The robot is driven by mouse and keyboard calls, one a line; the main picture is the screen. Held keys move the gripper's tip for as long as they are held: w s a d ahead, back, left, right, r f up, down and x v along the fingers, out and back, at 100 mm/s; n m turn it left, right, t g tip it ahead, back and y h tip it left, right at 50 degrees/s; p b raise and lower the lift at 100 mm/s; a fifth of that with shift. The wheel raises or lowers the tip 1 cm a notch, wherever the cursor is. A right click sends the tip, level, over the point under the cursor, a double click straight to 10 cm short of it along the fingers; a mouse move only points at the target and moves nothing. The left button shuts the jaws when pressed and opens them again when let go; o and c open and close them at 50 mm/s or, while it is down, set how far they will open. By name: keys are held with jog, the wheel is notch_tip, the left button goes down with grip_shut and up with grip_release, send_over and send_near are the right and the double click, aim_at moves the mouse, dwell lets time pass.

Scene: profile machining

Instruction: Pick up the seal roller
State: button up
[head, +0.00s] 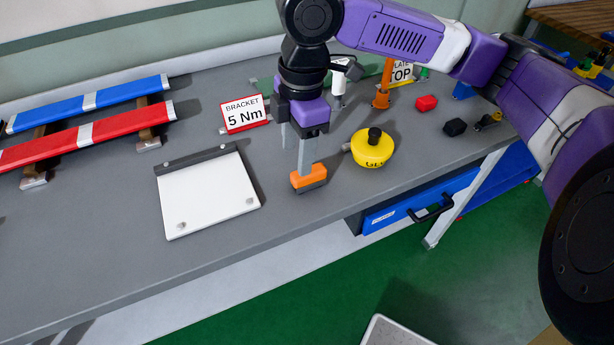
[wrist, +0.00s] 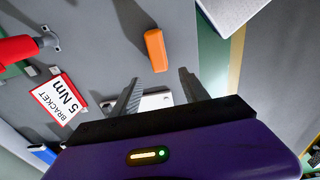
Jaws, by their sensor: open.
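An orange piece (head: 308,178) with a dark side lies on the grey workbench (head: 110,240); I take it for the seal roller's handle, but no roller wheel is clear. It also shows in the wrist view (wrist: 155,50), past my fingertips and near the middle. My gripper (head: 295,155) points down above the bench, its nearer finger overlapping the orange piece's far end in the head view. In the wrist view my gripper (wrist: 158,88) is open, with both fingers apart. A pale plate-like piece (wrist: 153,102) shows between them, partly hidden; whether it joins the orange piece I cannot tell.
A bracket sign (head: 242,114) stands behind left. A white board (head: 208,195) lies left, and a yellow round container (head: 373,150) stands right. Red (head: 90,135) and blue (head: 90,103) profiles rest at the far left. The bench front left is clear.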

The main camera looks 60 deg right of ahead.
aim_at(309, 179)
jog(key=shift+s+d, duration=0.65)
jog(key=shift+d, duration=0.15)
jog(key=shift+s+d+f+g+h, duration=0.2)
jog(key=shift+d+g+h, duration=0.05)
jog(key=shift+g+h, duration=0.05)
jog(key=f, duration=0.7)
jog(key=shift+w+f, duration=0.2)
jog(key=shift+c, duration=0.2)
grip_shut()
